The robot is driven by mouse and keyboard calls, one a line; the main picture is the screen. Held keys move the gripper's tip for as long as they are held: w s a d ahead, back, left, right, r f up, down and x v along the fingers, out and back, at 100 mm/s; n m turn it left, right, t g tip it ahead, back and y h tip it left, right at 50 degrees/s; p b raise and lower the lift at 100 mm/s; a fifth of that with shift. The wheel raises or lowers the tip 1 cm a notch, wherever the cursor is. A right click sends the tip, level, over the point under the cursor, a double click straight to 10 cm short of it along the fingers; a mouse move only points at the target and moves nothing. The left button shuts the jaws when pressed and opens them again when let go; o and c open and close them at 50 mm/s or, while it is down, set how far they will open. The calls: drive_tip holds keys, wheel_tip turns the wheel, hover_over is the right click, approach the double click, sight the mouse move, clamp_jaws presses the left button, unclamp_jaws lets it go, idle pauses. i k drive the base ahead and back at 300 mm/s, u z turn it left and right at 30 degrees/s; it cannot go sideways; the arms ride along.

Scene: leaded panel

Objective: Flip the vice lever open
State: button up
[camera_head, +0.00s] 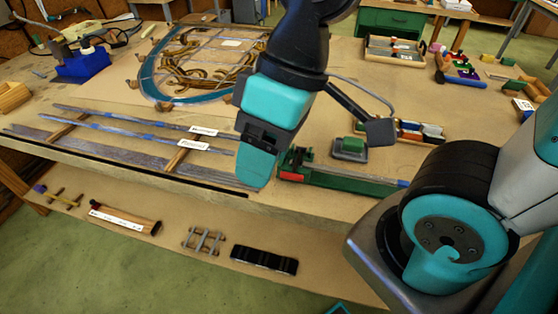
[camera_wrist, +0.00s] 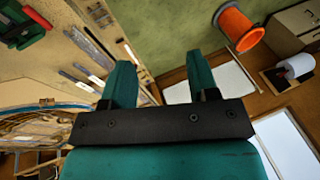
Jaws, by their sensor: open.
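The green vice (camera_head: 345,180) lies along the right front edge of the bench, just right of my gripper (camera_head: 254,170). A small red part (camera_head: 291,176) shows at its left end. I cannot clearly make out which part is the lever. In the wrist view the green vice (camera_wrist: 22,32) is at the upper left corner, cut off by the frame, with a red piece (camera_wrist: 36,17) on it. My gripper also shows in the wrist view (camera_wrist: 158,75), its two teal fingers apart with nothing between them. It hangs over the front of the bench, left of the vice, not visibly touching it.
Long lead strips (camera_head: 120,140) lie left of my gripper. A curved leaded panel (camera_head: 205,65) lies behind. A lower shelf (camera_head: 170,245) holds several tools. An orange spool (camera_wrist: 238,27) shows in the wrist view.

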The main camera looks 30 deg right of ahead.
sight(298, 159)
drive_tip(key=z, duration=3.75)
drive_tip(key=k, duration=2.1)
drive_tip(key=u, duration=0.95)
